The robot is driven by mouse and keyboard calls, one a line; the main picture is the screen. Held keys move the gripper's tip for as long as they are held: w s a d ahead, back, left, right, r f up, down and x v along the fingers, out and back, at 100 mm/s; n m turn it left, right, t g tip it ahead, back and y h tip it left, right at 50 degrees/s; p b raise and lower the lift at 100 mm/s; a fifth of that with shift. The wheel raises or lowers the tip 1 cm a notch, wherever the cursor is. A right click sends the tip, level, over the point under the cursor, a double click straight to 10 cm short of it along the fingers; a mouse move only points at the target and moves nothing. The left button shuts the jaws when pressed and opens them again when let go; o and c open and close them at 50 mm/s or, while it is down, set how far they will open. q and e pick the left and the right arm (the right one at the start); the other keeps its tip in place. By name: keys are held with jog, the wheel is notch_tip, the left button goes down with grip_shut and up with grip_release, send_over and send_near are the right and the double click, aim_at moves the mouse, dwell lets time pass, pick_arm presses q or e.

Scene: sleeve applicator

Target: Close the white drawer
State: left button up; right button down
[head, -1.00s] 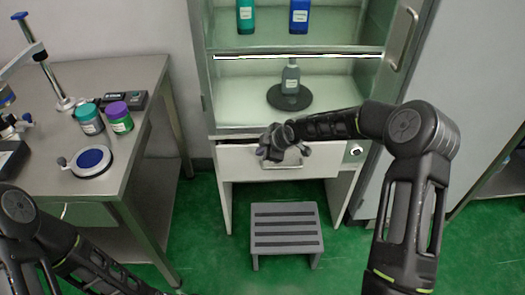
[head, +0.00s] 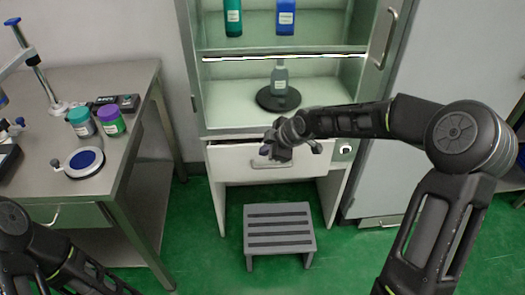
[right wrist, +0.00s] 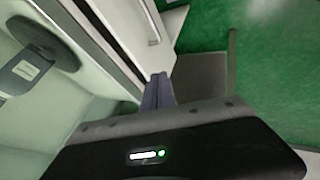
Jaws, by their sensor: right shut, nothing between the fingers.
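The white drawer (head: 228,164) is under the shelf cabinet in the head view, with a dark gap along its top edge. It looks slightly open; how far is hard to tell. Its metal handle (head: 262,165) is partly hidden by my right gripper (head: 272,154). That gripper is shut and empty in front of the drawer's upper edge; I cannot tell whether it touches. In the right wrist view the gripper's closed fingers (right wrist: 157,92) are beside a white panel edge. My left arm shows at lower left, its gripper out of frame.
A grey step stool (head: 280,235) stands on the green floor before the drawer. A bottle (head: 280,78) stands on a black disc (head: 279,99) on the shelf above. A metal table (head: 128,165) with jars stands at left. A round white knob (head: 345,149) is right of the drawer.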

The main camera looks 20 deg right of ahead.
jog(key=shift+d+f, duration=0.1)
jog(key=s+d+f+m+t+h+b, duration=0.1)
jog(key=s+d+f+m+h+b, duration=0.1)
jog(key=s+d+f+m+b, duration=0.65)
jog(key=s+d+f+m+t+h+b, duration=0.25)
jog(key=d+f+m+b, duration=0.25)
jog(key=d+f+b, duration=0.7)
notch_tip(320, 180, up, 10)
jog(key=m+t+h, duration=0.3)
jog(key=m+t, duration=0.4)
jog(key=m, duration=1.4)
jog(key=shift+s+d+b, duration=0.35)
jog(key=shift+d+b, duration=0.05)
jog(key=shift+f, duration=0.1)
